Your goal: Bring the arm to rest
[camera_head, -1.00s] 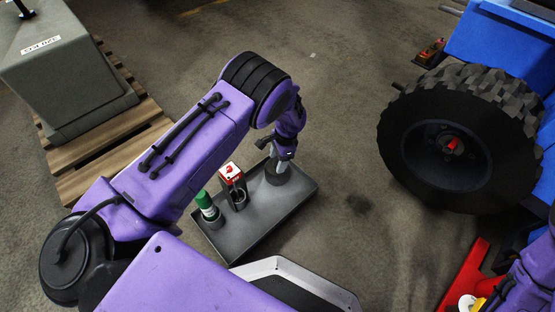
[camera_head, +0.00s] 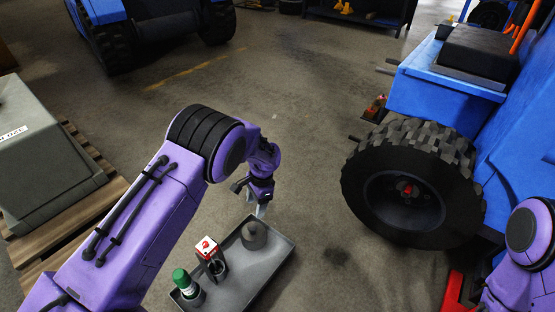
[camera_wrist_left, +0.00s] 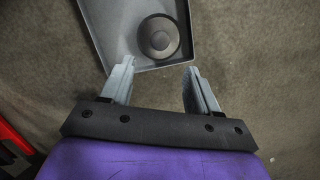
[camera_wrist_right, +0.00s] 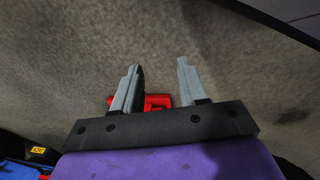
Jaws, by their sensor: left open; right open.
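My left gripper (camera_head: 262,211) is open and empty, just past the far end of a grey tray (camera_head: 262,272). A round dark grey weight (camera_head: 254,236) with a knob stands in the tray's far end. In the left wrist view the weight (camera_wrist_left: 158,38) sits inside the tray corner beyond my open fingertips (camera_wrist_left: 155,68), with nothing between them. My right gripper (camera_wrist_right: 160,70) is open and empty over bare floor in the right wrist view; the head view shows only part of the right arm, at the lower right.
The tray also holds a red-and-white box (camera_head: 207,247) in a dark holder and a green-capped bottle (camera_head: 183,282). A grey block (camera_head: 45,150) stands on a wooden pallet (camera_head: 95,205) at left. A large black tyre (camera_head: 415,185) and blue machine are at right. Floor ahead is clear.

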